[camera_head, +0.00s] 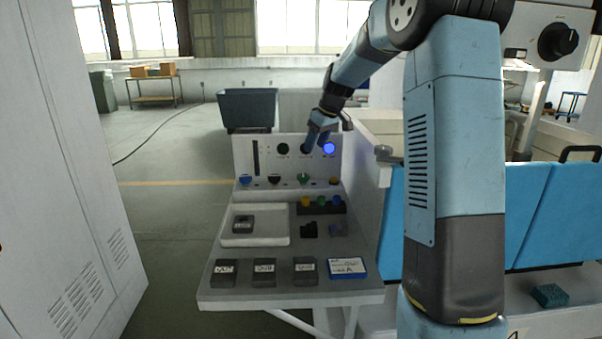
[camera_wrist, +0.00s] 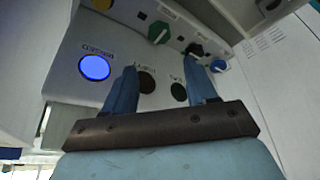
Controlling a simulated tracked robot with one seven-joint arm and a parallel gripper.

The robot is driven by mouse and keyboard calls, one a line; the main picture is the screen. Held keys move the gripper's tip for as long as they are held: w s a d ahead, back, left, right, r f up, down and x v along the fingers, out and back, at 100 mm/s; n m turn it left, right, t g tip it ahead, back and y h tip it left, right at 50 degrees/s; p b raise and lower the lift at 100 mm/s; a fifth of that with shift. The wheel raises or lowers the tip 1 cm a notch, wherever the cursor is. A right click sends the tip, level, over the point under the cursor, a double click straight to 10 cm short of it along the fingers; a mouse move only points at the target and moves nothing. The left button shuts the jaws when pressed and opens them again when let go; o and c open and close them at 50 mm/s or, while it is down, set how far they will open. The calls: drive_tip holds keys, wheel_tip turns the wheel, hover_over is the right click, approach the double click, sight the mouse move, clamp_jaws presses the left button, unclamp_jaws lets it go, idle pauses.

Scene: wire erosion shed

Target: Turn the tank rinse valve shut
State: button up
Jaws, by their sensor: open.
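A white control panel (camera_head: 262,158) stands at the back of a small grey bench. Its row of knobs has a blue (camera_head: 245,179), a black (camera_head: 274,179), a green (camera_head: 303,178) and a yellow one (camera_head: 333,181). In the wrist view I see the green knob (camera_wrist: 159,32), black knob (camera_wrist: 194,48) and blue knob (camera_wrist: 218,66). I cannot read which is the tank rinse valve. A round blue lamp (camera_wrist: 95,68) is lit; the round indicators beside it are dark. My gripper (camera_wrist: 160,75) is open and empty, in front of the dark indicators, apart from the knobs.
The bench (camera_head: 210,293) holds labelled dark blocks, a white tray (camera_head: 265,240) and a blue-framed card (camera_head: 346,268). A large black knob (camera_head: 557,41) sits on a white box at upper right. A tall white cabinet (camera_head: 60,150) stands left, with clear floor between.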

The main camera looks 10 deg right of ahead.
sight(303, 175)
drive_tip(key=x, duration=1.3)
drive_tip(key=shift+d+f, duration=0.1)
drive_tip(key=shift+d, duration=0.05)
drive_tip(key=c, duration=0.8)
